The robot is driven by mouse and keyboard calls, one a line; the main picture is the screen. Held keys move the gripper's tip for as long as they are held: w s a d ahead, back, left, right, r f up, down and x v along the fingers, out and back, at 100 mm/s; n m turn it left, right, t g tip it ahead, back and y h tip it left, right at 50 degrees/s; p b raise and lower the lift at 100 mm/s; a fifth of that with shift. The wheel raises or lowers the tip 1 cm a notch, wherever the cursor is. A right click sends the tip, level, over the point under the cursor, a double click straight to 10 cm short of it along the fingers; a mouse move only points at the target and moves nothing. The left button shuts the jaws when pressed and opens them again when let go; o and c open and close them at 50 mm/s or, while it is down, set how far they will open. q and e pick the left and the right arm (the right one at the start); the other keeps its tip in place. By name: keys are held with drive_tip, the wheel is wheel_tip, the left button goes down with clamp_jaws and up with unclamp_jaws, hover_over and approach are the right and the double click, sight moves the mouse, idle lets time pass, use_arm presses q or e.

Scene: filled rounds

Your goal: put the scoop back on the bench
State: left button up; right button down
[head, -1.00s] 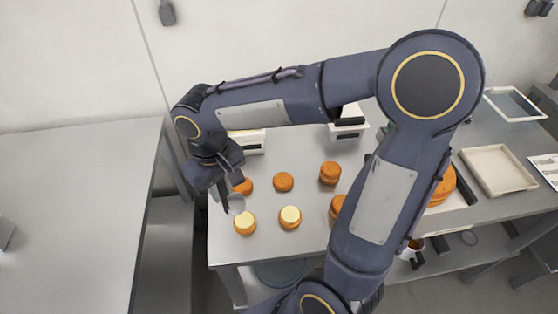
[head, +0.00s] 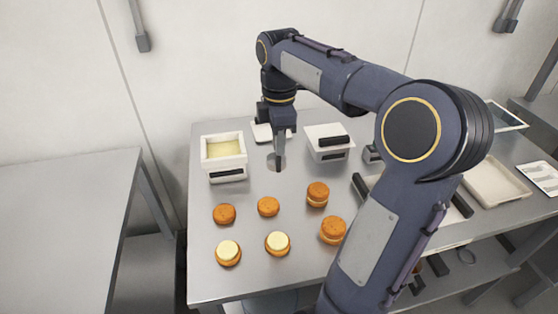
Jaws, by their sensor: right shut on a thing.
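My right gripper (head: 278,143) points down over the back part of the metal bench (head: 205,275), shut on the scoop. The scoop (head: 276,161) is a small grey piece below the fingers, its handle hidden by them. I cannot tell whether it touches the bench top. Two rounds in front carry pale filling, the left one (head: 228,253) and the right one (head: 277,244). My left gripper is not in view.
A white item (head: 262,132) lies behind the gripper. A beige tray (head: 495,182) is at the right. A bare grey table (head: 65,220) stands at the left.

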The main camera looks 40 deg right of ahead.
drive_tip(key=w+d+f+p, duration=0.3)
drive_tip(key=w+d+f, duration=0.5)
drive_tip(key=f, duration=0.4)
drive_tip(key=shift+w+d+f, duration=0.2)
drive_tip(key=shift+w+d, duration=0.15)
drive_tip(key=shift+d, duration=0.1)
drive_tip(key=shift+f, duration=0.2)
drive_tip(key=c, duration=1.3)
unclamp_jaws()
wheel_tip(320, 180, up, 13)
drive_tip(key=shift+f, duration=0.2)
